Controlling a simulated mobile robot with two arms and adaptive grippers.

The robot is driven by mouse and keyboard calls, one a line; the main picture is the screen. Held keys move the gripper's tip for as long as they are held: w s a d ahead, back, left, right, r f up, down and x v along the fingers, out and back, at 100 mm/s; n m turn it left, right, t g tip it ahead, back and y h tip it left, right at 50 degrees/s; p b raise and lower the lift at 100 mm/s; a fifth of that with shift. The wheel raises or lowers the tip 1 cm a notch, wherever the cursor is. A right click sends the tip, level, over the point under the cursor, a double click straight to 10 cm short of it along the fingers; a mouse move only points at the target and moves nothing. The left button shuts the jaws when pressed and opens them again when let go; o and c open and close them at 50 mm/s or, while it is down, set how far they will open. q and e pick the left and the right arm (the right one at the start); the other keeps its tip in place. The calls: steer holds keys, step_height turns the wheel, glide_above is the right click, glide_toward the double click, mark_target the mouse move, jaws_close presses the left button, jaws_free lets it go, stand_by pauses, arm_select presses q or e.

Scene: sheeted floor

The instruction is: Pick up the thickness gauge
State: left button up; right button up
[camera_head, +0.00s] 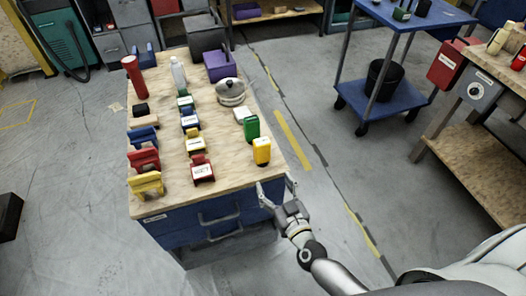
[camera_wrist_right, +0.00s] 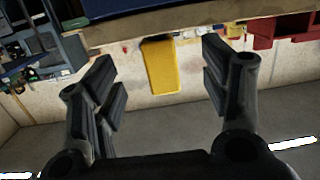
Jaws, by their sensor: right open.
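A small yellow handheld device (camera_head: 262,151), which looks like the thickness gauge, stands upright at the front right corner of the wooden-topped workbench (camera_head: 227,176). A similar green device (camera_head: 251,128) stands just behind it. My right gripper (camera_head: 276,186) is open and empty at the bench's front right corner, just short of the yellow device and apart from it. In the right wrist view the yellow device (camera_wrist_right: 160,66) shows beyond the gap between the open fingers (camera_wrist_right: 160,62). My left gripper is not in view.
A metal pot (camera_head: 231,92), a red flashlight (camera_head: 133,76), a clear bottle (camera_head: 179,75) and a purple box (camera_head: 219,66) stand farther back. Several coloured holders, including a red one (camera_head: 202,169), fill the left and middle. The floor right of the bench is clear up to the blue cart (camera_head: 386,110).

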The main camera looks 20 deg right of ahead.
steer(key=t, duration=0.1)
glide_toward(264, 150)
steer(key=f, duration=0.1)
steer(key=shift+m+h, duration=0.3)
steer(key=shift+m, duration=0.1)
steer(key=w, duration=0.5)
steer(key=shift+w+a+r, duration=0.15)
steer(key=shift+r, duration=0.1)
steer(key=shift+w+a, duration=0.1)
steer(key=shift+w, duration=1.5)
steer(key=shift+w+a, duration=0.15)
steer(key=shift+w, duration=1.5)
steer(key=c, duration=1.1)
steer(key=shift+r, duration=0.1)
steer(key=shift+c, duration=0.5)
steer(key=shift+r, duration=0.1)
